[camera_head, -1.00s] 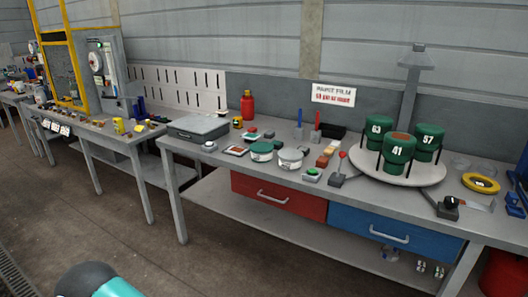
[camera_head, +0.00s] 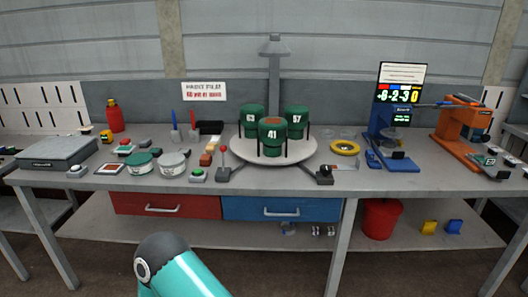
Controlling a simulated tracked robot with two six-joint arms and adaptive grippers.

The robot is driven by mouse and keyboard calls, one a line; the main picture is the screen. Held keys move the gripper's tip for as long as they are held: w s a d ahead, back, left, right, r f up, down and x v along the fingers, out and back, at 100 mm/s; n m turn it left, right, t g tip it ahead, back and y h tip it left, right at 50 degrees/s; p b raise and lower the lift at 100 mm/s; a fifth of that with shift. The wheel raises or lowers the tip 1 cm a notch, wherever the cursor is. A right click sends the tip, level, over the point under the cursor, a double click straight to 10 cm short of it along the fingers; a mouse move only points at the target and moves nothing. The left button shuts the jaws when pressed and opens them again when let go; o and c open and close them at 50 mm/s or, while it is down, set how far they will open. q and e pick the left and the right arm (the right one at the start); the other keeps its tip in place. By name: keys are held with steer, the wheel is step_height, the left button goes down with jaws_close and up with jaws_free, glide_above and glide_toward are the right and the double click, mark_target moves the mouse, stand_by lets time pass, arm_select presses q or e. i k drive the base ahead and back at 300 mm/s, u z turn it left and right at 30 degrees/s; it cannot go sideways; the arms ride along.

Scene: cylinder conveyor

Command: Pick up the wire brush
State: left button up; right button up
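I cannot clearly make out a wire brush. A small brown-and-orange object (camera_head: 208,153) lies on the workbench (camera_head: 120,182), left of the round turntable. It may be the brush, but it is too small to tell. Neither gripper is in view. Only a teal link of one of my arms shows at the bottom, in front of the bench.
Green cylinders (camera_head: 270,138) stand on the white turntable (camera_head: 236,151). A grey case (camera_head: 58,153) is at left, blue (camera_head: 392,152) and orange (camera_head: 460,128) fixtures at right.

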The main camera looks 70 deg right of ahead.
mark_target(210, 147)
steer(key=u, duration=0.25)
steer(key=i, duration=0.2)
steer(key=z, duration=1.4)
steer(key=k, duration=0.4)
steer(key=z, duration=0.6)
steer(key=i, duration=1.4)
steer(key=u, duration=0.4)
